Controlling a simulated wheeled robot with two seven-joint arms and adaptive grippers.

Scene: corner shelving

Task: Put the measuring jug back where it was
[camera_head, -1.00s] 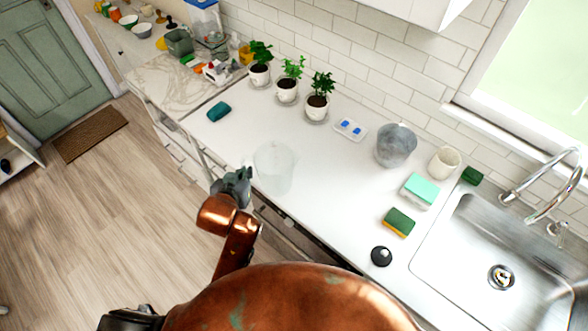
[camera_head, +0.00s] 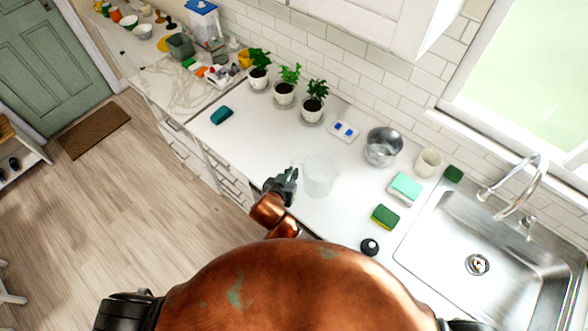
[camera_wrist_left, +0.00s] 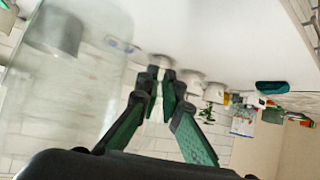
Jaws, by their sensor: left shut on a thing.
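The measuring jug (camera_head: 320,176) is a clear, see-through vessel at the front part of the white counter, left of the sponges. My left gripper (camera_head: 287,178) is at its left side and shut on it. In the left wrist view the jug (camera_wrist_left: 70,85) fills the left side, and the fingers (camera_wrist_left: 165,85) show close together beside its wall. The held part is hard to make out. I cannot tell whether the jug's base touches the counter. My right gripper is not in view.
A metal pot (camera_head: 384,147), white cup (camera_head: 428,162), teal sponge block (camera_head: 405,187), green-yellow sponge (camera_head: 385,216) and black round item (camera_head: 370,247) stand right of the jug, before the sink (camera_head: 465,245). Potted plants (camera_head: 313,100) line the wall. Counter left of the jug is clear up to a teal item (camera_head: 221,115).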

